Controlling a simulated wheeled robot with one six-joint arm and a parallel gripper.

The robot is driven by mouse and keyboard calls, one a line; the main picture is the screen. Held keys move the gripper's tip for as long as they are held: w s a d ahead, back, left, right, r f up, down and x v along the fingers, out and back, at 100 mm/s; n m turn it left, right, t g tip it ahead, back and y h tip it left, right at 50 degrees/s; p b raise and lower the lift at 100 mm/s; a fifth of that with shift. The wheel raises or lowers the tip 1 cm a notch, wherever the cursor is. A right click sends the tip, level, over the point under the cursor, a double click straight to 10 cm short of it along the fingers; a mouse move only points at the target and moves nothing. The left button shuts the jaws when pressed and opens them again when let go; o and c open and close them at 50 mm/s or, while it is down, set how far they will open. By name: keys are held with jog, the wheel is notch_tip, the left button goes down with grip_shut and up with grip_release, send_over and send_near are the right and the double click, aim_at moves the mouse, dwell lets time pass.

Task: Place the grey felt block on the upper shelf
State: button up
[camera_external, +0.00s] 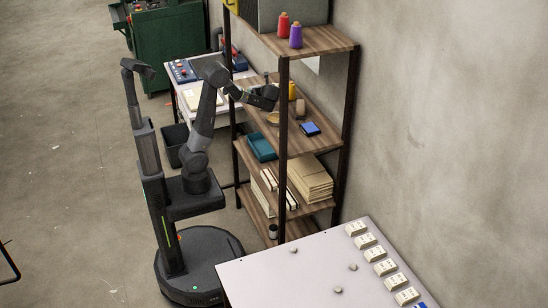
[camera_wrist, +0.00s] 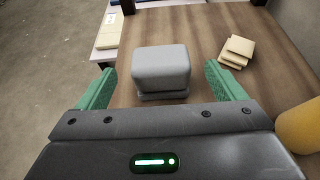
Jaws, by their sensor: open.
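The grey felt block (camera_wrist: 161,68) sits on the wooden shelf (camera_wrist: 205,22) in the wrist view. A thin grey layer shows under its near edge; I cannot tell if it is part of the block. My gripper (camera_wrist: 160,72) is open, with one green finger on each side of the block and a visible gap at both sides. In the external view my gripper (camera_external: 268,97) reaches into the rack from the left, above the shelf (camera_external: 322,142) below the top one. I cannot make out the block there. The top shelf (camera_external: 325,42) is above that one.
Beige pads (camera_wrist: 237,50) lie right of the block, and a yellow rounded object (camera_wrist: 299,127) is close at right. Dark rack posts (camera_external: 283,150) stand near my arm. Red (camera_external: 283,25) and purple (camera_external: 296,36) spools and a grey-green box (camera_external: 283,12) occupy the top shelf.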

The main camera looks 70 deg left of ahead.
jog(key=v, duration=0.5)
